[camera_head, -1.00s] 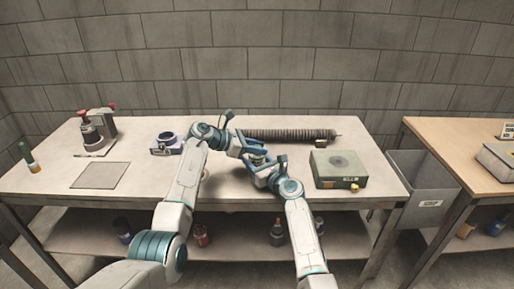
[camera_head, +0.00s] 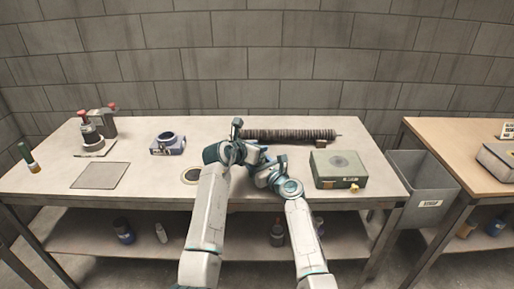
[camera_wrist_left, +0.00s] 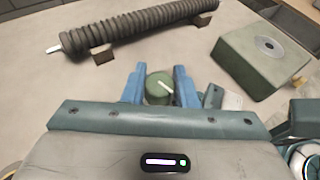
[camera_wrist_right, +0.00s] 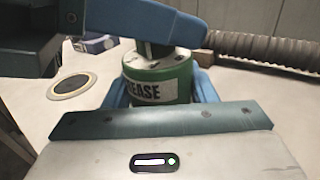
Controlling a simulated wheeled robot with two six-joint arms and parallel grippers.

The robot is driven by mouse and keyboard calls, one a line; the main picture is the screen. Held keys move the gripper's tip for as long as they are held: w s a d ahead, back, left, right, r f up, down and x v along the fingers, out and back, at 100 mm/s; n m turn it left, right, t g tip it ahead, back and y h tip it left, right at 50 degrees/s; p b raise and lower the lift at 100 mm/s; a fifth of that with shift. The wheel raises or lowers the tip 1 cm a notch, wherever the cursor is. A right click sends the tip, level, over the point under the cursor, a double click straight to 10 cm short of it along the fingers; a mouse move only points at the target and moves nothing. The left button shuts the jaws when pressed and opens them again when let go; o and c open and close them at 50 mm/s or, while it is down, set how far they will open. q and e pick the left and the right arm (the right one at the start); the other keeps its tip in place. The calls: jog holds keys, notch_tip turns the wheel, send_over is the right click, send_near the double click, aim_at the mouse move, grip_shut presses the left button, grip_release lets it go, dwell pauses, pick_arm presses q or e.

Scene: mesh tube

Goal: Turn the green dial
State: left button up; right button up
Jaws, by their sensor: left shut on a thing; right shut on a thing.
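A green round top with a white line, the dial (camera_wrist_left: 158,90), shows from above in the left wrist view, between my left gripper's blue fingers. In the right wrist view a green can (camera_wrist_right: 158,82) with a white label ending in "EASE" stands between my right gripper's fingers. A blue left finger lies across its top there, with a dark part below it. In the head view my left gripper (camera_head: 252,158) is close above my right gripper (camera_head: 268,172), mid-bench. My left gripper is shut on the dial; my right is shut on the can. The head view hides the can.
A ribbed dark tube (camera_head: 290,135) lies on blocks behind the grippers. A green box (camera_head: 340,168) stands close on the right. A blue fixture (camera_head: 167,144) and a round disc (camera_head: 191,176) are to the left. A grey bin (camera_head: 424,186) stands beyond the bench's right end.

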dwell(0.3)
pick_arm(q)
jog(key=o, duration=1)
jog(key=shift+f, duration=0.1)
jog(key=v, duration=1.2)
